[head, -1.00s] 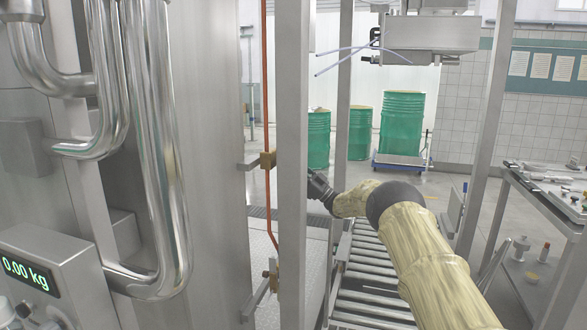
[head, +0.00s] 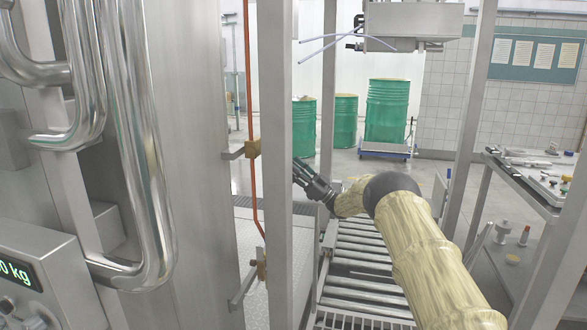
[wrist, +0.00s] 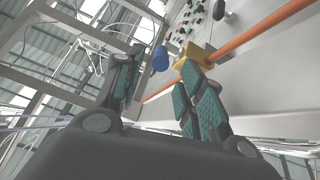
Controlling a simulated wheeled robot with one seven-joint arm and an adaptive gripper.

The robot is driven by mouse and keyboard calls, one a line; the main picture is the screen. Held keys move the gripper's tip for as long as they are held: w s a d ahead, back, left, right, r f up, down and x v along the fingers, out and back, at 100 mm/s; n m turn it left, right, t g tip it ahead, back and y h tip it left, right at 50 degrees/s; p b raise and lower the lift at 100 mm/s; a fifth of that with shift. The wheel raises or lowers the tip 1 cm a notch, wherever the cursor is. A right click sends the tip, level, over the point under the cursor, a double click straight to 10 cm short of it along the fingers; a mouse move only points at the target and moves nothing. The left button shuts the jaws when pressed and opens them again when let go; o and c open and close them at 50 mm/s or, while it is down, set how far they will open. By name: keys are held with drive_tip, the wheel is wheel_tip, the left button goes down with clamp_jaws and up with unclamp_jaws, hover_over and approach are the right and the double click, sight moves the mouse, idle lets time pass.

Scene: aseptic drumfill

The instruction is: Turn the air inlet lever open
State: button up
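An orange pipe (head: 249,90) runs down the steel cabinet side. It carries an upper brass valve block (head: 254,148) and a lower one (head: 261,270). A grey bar (head: 233,155) sticks out left of the upper block, another (head: 241,291) by the lower. I cannot tell which is the air inlet lever. My gripper (head: 298,170) is right of the upper block, beside a steel post. In the wrist view its fingers (wrist: 162,64) are apart with nothing held. A brass block (wrist: 194,56) and a blue rounded part (wrist: 160,58), perhaps a handle end, show beyond the fingertips.
The steel post (head: 278,170) stands between my gripper and the pipe in the head view. A roller conveyor (head: 360,270) lies below my arm. Green drums (head: 388,110) stand behind. A side table (head: 525,185) with parts is at right. Bent steel pipes (head: 140,150) are at left.

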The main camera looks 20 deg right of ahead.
drive_tip(key=shift+a+r+g, duration=0.3)
drive_tip(key=shift+a+r, duration=0.05)
drive_tip(key=c, duration=0.7)
drive_tip(key=shift+s+a+r+g+h+p, duration=0.3)
drive_tip(key=shift+r+h+p, duration=0.15)
drive_tip(key=shift+r+h, duration=0.1)
drive_tip(key=shift+s+a+r+g+h+p, duration=0.15)
drive_tip(key=shift+a+r+g+h+p, duration=0.15)
drive_tip(key=shift+r+h+p, duration=0.2)
drive_tip(key=s+d+r+m+g+h+p, duration=0.2)
drive_tip(key=s+d+r+h+p, duration=0.1)
drive_tip(key=s+d+r+h, duration=0.55)
drive_tip(key=w+a+f+y, duration=0.1)
drive_tip(key=w+a+f, duration=0.1)
drive_tip(key=w+a, duration=0.7)
drive_tip(key=shift+w+a+f+y, duration=0.3)
drive_tip(key=shift+w+f, duration=0.1)
drive_tip(key=shift+w, duration=0.15)
